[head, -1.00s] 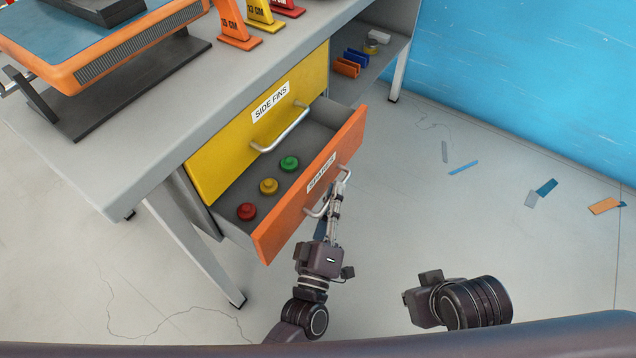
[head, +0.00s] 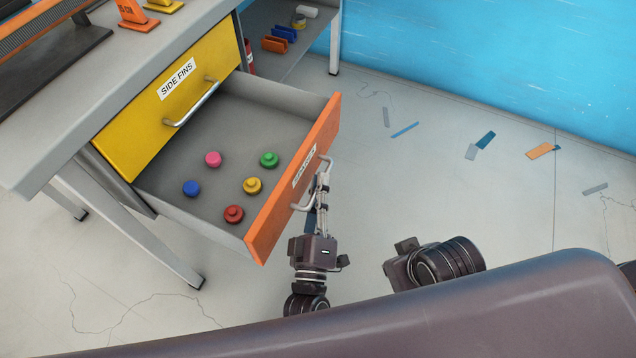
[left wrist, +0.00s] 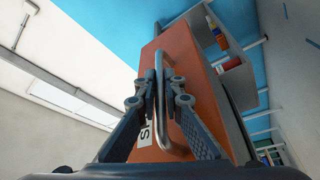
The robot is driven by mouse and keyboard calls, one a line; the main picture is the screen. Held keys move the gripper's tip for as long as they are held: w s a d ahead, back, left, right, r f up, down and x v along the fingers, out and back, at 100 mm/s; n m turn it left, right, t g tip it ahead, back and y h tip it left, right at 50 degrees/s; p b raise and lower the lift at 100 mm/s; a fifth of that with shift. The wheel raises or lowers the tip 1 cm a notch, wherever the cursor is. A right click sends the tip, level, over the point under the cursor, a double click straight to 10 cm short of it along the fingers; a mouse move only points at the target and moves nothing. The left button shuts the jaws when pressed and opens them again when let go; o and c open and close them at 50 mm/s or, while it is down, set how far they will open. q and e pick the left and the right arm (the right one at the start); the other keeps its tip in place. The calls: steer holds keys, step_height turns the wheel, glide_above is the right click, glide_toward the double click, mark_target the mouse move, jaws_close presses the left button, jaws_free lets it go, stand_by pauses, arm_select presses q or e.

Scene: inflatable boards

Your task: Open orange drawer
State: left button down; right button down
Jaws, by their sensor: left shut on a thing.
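The orange drawer (head: 268,232) stands well out from the grey workbench, below the yellow drawer. Inside it lie several round coloured knobs: pink, blue, green, yellow and red. My left gripper (head: 323,185) is shut on the metal handle (head: 299,207) of the orange drawer. In the left wrist view the fingers (left wrist: 162,92) close around the handle bar (left wrist: 177,135), in front of the orange face (left wrist: 192,72). The fingers partly cover the drawer's white label. My right arm shows in part at the lower middle right of the head view; its gripper fingers are not visible.
The yellow drawer (head: 150,138), labelled SIDE FINS, is shut above. The workbench top (head: 60,125) carries orange and yellow stands. A shelf at the back holds small blue and orange things (head: 280,42). Scraps (head: 540,151) lie on the otherwise clear floor at right.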

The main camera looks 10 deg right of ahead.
arm_select(q)
steer(key=shift+f, duration=0.1)
steer(key=c, duration=2.3)
jaws_free()
steer(key=shift+s+a, duration=0.1)
steer(key=v, duration=1.2)
